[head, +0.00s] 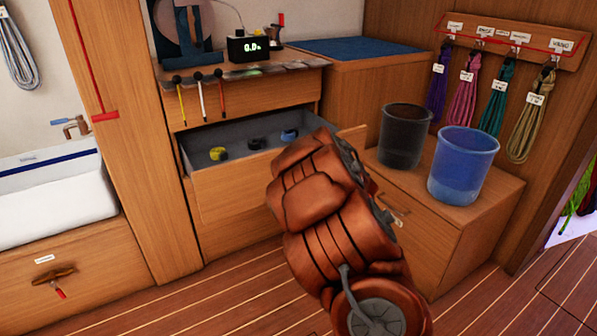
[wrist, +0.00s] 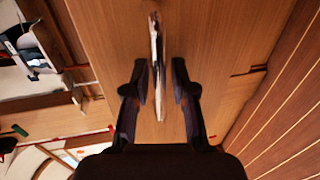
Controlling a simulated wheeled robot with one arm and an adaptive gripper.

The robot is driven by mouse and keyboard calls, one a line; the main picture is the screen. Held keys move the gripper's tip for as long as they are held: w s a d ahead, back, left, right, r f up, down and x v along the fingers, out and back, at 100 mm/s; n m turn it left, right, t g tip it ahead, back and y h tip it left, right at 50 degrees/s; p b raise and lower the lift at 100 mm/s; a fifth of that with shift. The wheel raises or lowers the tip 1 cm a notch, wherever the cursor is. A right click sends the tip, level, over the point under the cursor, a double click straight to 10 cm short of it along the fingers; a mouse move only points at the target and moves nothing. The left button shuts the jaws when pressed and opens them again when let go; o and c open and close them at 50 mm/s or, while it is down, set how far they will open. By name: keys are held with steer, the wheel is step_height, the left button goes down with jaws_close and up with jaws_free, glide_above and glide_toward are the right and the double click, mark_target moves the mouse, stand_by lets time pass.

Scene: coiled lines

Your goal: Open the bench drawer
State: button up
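The bench drawer (head: 240,190) is pulled out below the worktop in the head view, its grey inside showing a yellow coil (head: 218,153), a dark coil (head: 256,142) and a blue coil (head: 289,134). My arm covers the right part of its front and hides my gripper there. In the wrist view my gripper (wrist: 162,85) faces a wooden panel with its two dark fingers apart. A narrow upright bar, likely a handle (wrist: 155,40), runs from the panel into the gap, nearer the left finger. I cannot tell whether it touches a finger.
A dark bucket (head: 404,140) and a blue bucket (head: 462,165) stand on a low cabinet (head: 480,225) to the right. Coiled lines (head: 493,105) hang on the wall behind. A sink (head: 55,195) is at left. Planked floor (head: 220,290) is clear in front.

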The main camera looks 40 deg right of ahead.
steer(key=shift+o, duration=0.7)
steer(key=shift+d, duration=0.1)
steer(key=v, duration=0.7)
steer(key=shift+s, duration=0.3)
steer(key=shift+r, duration=0.1)
